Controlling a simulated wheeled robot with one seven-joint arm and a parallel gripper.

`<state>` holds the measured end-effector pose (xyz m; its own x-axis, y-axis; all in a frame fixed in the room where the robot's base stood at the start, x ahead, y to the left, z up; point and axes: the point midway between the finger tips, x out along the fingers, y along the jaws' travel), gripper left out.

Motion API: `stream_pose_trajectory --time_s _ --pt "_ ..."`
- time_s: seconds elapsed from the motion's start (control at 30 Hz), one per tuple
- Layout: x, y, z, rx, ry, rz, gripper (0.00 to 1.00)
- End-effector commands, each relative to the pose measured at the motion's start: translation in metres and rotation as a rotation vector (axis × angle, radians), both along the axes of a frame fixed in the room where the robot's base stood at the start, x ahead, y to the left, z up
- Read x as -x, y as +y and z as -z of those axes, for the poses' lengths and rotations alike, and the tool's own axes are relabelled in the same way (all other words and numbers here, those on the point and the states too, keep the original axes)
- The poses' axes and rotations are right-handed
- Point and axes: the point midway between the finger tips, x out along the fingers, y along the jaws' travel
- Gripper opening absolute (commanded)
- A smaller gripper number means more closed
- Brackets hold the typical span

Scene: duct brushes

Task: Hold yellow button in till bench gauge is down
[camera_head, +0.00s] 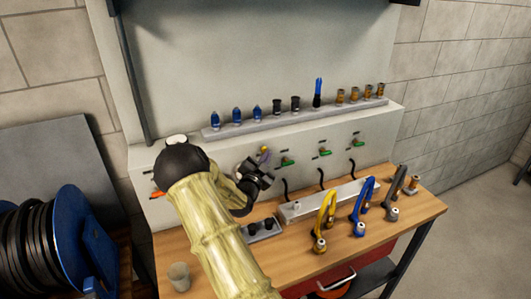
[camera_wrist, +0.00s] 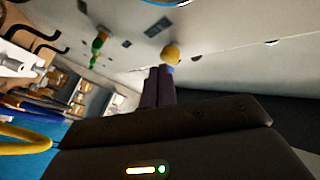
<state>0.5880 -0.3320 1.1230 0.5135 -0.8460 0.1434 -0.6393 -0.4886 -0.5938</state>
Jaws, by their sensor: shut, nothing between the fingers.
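The yellow button (camera_head: 265,149) is a small round knob on the pale upright panel behind the bench. In the wrist view the yellow button (camera_wrist: 171,54) sits just beyond the tips of my gripper (camera_wrist: 160,71). My gripper's dark fingers are together with nothing between them. In the head view my gripper (camera_head: 256,172) is in front of the panel, just below the button. I cannot tell whether the tips touch the button or whether it is pressed in. I cannot make out a bench gauge or its reading; my arm hides part of the panel.
Green-handled valves (camera_head: 288,161) line the panel right of the button. A rack (camera_head: 215,132) of blue, black and brass fittings stands above. Yellow and blue hooked tools (camera_head: 326,215) stand on the wooden bench (camera_head: 420,208). A cable reel (camera_head: 85,240) is at left.

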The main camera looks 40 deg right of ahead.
Motion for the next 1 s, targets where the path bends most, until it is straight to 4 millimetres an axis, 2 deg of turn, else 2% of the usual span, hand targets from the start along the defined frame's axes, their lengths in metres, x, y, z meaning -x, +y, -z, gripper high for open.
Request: stream_pose_trajectory --time_s 1.0 --pt "-0.0070 -0.0021 0.0001 0.001 0.000 0.001 0.00"
